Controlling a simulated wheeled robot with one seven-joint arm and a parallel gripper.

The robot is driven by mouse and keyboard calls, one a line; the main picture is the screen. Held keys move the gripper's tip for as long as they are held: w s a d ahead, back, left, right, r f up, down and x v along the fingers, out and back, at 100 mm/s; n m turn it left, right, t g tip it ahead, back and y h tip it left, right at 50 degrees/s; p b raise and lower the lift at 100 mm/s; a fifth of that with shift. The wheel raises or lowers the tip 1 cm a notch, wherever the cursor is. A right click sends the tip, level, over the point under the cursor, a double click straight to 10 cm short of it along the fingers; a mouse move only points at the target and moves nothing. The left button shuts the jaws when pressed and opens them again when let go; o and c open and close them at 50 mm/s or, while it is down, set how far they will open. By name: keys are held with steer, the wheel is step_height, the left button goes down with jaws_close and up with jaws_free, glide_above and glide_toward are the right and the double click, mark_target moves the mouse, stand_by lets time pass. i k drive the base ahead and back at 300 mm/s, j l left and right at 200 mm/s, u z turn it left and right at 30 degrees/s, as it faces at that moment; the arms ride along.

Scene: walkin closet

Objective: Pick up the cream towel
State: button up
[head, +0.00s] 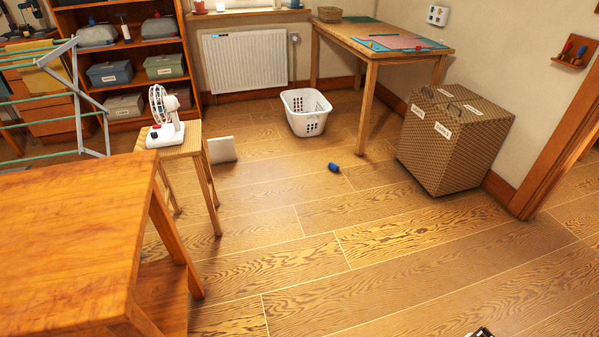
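I cannot make out a cream towel for certain in the head view. A tan-yellow cloth (40,80) hangs on the drying rack (78,95) at the far left, and it looks more mustard than cream. A white laundry basket (306,113) stands on the floor near the radiator, and its inside is mostly hidden. Only a small black-and-white tip of what seems to be my gripper (481,333) shows at the bottom edge, right of centre. Its fingers cannot be made out, and it is far from the cloth and the basket.
A wooden table (70,240) fills the lower left. Behind it, a stool (190,145) bears a white fan (165,120). A blue object (333,167) lies on the floor. A craft table (372,52) and wicker hamper (455,140) stand right.

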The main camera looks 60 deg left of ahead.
mark_target(222, 150)
steer(key=u, duration=2.1)
steer(key=i+j+u, duration=0.1)
steer(key=i+u, duration=0.35)
steer(key=i, duration=2.6)
steer(key=i+u, duration=0.2)
steer(key=i, duration=0.35)
steer(key=i+l+u, duration=0.25)
steer(key=i, duration=0.3)
steer(key=i+l+u, duration=0.2)
steer(key=i, duration=0.3)
steer(key=i+j, duration=0.05)
steer(key=j, duration=0.05)
